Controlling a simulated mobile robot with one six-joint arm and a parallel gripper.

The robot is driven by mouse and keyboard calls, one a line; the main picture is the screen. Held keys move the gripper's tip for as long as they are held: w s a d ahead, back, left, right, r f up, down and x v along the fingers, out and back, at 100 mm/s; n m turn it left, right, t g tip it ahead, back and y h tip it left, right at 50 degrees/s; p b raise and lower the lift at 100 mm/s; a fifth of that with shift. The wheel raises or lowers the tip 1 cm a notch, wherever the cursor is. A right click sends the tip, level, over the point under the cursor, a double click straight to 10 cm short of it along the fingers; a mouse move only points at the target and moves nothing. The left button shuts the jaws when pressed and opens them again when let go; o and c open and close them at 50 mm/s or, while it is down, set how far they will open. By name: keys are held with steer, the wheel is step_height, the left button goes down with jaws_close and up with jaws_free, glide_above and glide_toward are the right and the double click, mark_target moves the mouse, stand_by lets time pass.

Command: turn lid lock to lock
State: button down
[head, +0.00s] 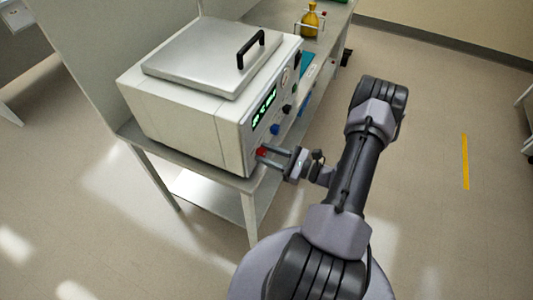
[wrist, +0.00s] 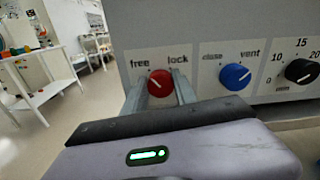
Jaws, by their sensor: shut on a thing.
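The lid lock is a red knob (wrist: 160,83) on the front panel of a white box-shaped machine (head: 185,125). It sits between the printed words "free" on the left and "lock" on the right. A pale mark on the knob appears to lean to the upper left, toward "free", but it is small. My gripper (wrist: 160,90) has one finger on each side of the knob and is shut on it. In the head view the gripper (head: 267,153) reaches the panel's lower near corner, partly covering the knob (head: 261,152). The machine's metal lid (head: 205,55) is down.
A blue knob (wrist: 235,77) marked "close" and "vent" sits just right of the red one, then a black dial (wrist: 301,71). The machine stands on a bench with a lower shelf (head: 215,197). A yellow bottle (head: 309,22) stands farther back. Floor on the right is clear.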

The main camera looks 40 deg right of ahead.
steer(key=m, duration=0.8)
steer(key=shift+d+p, duration=0.1)
steer(key=shift+p, duration=0.25)
steer(key=shift+w+d+f+m+p, duration=0.1)
steer(key=shift+m+p, duration=0.1)
steer(key=shift+m, duration=1.85)
steer(key=shift+f+m+p, duration=0.1)
steer(key=shift+m+p, duration=0.05)
steer(key=shift+m, duration=1.9)
steer(key=c, duration=1)
jaws_free()
